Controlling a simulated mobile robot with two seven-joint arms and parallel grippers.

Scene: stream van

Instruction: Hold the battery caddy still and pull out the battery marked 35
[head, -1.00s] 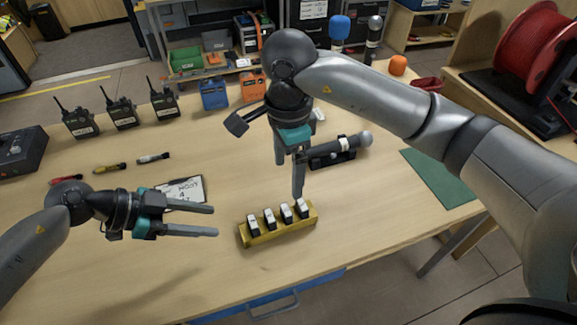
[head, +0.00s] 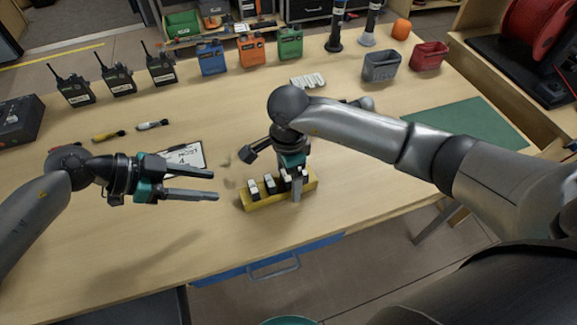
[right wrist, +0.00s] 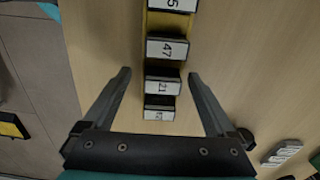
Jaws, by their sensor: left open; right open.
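The yellow battery caddy (head: 250,206) stands near the table's front edge, with several black batteries with white labelled tops in a row. In the right wrist view, the top battery (right wrist: 170,5) is cut off and its label ends in 5; its first digit is unclear. Below it are battery 47 (right wrist: 168,48), battery 21 (right wrist: 162,85) and one with an unclear label (right wrist: 159,114). My right gripper (right wrist: 160,74) is open above the caddy's right end, its fingers on either side of the row. My left gripper (head: 215,185) is open and empty, left of the caddy.
A clipboard (head: 187,157) lies beyond my left gripper. Radios (head: 118,80) stand at the back left, and coloured packs (head: 250,52) at the back. Grey (head: 381,67) and red (head: 429,56) bins stand back right. Bare table lies left and right of the caddy.

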